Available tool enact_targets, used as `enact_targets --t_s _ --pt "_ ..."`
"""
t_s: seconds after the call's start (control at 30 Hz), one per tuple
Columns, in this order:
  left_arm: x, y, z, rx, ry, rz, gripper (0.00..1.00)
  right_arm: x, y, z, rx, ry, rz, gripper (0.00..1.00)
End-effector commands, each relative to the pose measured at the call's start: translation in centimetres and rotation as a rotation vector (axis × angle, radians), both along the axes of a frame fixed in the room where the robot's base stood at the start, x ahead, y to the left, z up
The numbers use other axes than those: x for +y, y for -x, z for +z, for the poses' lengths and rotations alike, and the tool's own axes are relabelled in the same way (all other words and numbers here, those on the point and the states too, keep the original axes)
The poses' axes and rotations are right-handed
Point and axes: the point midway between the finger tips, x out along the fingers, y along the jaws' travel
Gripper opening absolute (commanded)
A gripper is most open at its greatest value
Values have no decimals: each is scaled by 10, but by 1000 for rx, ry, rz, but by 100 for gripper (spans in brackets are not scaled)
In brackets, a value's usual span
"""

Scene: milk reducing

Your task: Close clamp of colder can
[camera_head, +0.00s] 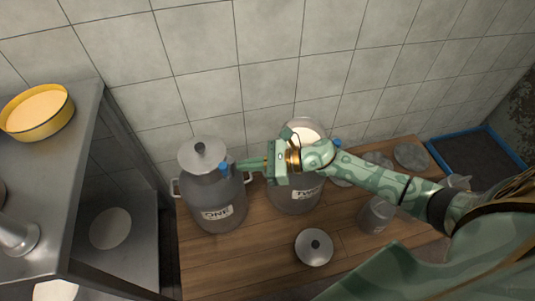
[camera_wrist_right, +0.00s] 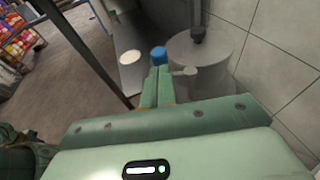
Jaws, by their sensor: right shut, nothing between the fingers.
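A grey metal can (camera_head: 215,195) labelled ONE stands at the left of the wooden table with its lid (camera_head: 202,154) on. A blue-tipped clamp (camera_head: 225,168) sits at the right of its rim. My right gripper (camera_head: 238,165) reaches left across the second can and is shut and empty, its fingertips right by the blue tip. In the right wrist view the blue tip (camera_wrist_right: 158,55) shows just beyond the fingertips; contact is unclear. The second can (camera_head: 296,203) is open, with white contents showing, partly hidden by my arm. Its blue clamp tip (camera_head: 337,143) shows. Temperature cannot be seen. My left gripper is out of view.
A loose lid (camera_head: 314,247) lies on the wooden table (camera_head: 240,262) in front of the second can. A small metal can (camera_head: 376,214) stands further right, under my arm. A metal shelf (camera_head: 75,150) with a yellow bowl (camera_head: 37,112) stands left. A tiled wall is close behind.

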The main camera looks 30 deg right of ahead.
Motion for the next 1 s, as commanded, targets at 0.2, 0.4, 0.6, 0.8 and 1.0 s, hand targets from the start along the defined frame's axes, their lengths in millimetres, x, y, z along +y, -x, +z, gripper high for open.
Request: enact_targets --t_s 0.2,0.4,0.6,0.8,1.0 --pt "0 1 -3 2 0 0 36 17 -12 -5 -1 -1 -1 0" --pt "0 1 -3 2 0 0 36 20 -13 -6 0 0 -1 0" --pt "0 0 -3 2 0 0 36 20 -13 -6 0 0 -1 0" --pt "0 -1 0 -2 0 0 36 20 -12 -4 -1 1 -24 0" --pt "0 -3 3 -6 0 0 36 21 -12 -5 -1 0 -61 0"
